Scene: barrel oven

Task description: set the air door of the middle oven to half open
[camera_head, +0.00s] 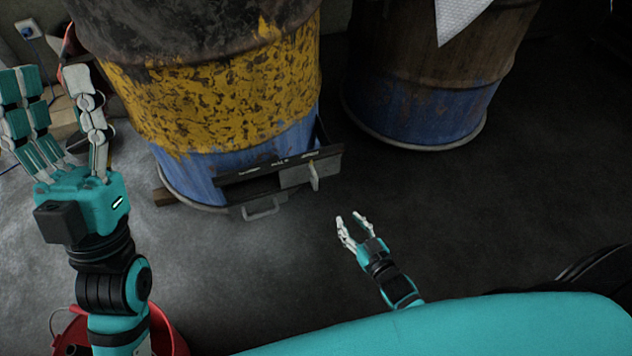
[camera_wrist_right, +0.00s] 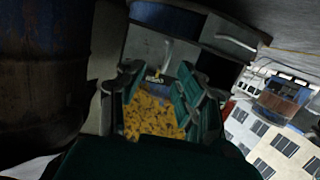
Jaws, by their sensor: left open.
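The oven is a barrel (camera_head: 225,95) with worn yellow paint over a blue base. At its foot is the air door, a grey plate (camera_head: 296,176) with an upright tab (camera_head: 314,178), at the right part of a dark marked rail (camera_head: 240,178). The markings are too small to read. My right gripper (camera_head: 349,217) is open and empty, low over the floor, right of the tab and apart from it. In the right wrist view, the air door's front (camera_wrist_right: 150,50) lies beyond its spread fingers. My left gripper (camera_head: 50,78) is open and empty, left of the barrel.
A handle (camera_head: 262,211) sticks out below the rail. A second rusty barrel with a blue base (camera_head: 420,115) stands at right. A red bucket (camera_head: 170,335) is at the lower left. The floor in front of the barrels is clear.

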